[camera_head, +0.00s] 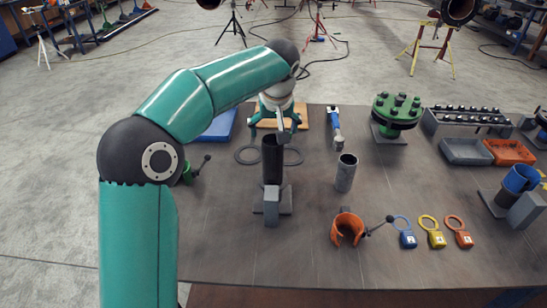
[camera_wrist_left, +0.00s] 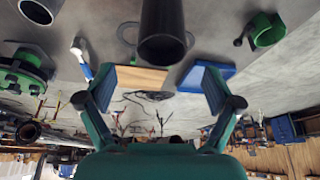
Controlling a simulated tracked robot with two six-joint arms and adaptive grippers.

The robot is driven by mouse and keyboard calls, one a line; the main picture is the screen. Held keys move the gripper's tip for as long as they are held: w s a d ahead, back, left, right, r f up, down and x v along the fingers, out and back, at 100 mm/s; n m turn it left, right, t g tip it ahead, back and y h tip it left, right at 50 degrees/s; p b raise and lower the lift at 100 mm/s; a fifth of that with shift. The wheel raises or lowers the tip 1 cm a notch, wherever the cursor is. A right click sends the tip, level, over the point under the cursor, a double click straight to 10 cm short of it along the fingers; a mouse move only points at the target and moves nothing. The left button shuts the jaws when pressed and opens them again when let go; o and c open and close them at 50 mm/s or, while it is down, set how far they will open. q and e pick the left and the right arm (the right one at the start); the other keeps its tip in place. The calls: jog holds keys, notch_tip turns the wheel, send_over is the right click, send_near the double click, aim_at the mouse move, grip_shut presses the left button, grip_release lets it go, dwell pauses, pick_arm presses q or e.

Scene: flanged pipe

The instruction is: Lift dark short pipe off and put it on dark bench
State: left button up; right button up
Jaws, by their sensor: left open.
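The dark short pipe (camera_head: 272,163) stands upright at a grey block stand (camera_head: 271,207) on the dark bench (camera_head: 300,255). Its open end shows at the top of the left wrist view (camera_wrist_left: 162,35). My left gripper (camera_head: 277,122) is just behind the pipe's top in the head view, its two green fingers spread wide. In the left wrist view the fingers (camera_wrist_left: 158,88) are open and empty, with the pipe beyond the gap between them. The pipe's lower end is partly hidden by the block. My right gripper is not in view.
A grey pipe (camera_head: 346,173) stands to the right, with an orange clamp (camera_head: 348,228) in front of it. A green flange (camera_head: 396,114), trays (camera_head: 466,151) and a blue clamp (camera_head: 520,178) lie farther right. The bench front left of the orange clamp is clear.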

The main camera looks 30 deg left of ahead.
aim_at(274, 139)
pick_arm(q)
jog(key=shift+s+p+x, duration=0.15)
jog(key=shift+p+x, duration=0.1)
jog(key=shift+x, duration=1.1)
jog(key=shift+s+p+x, duration=0.2)
jog(key=shift+p+x, duration=0.05)
jog(key=shift+x, duration=1.1)
jog(key=shift+d+f, duration=0.15)
jog(key=shift+d, duration=0.05)
jog(key=shift+c, duration=0.3)
jog(key=shift+w, duration=0.1)
grip_shut()
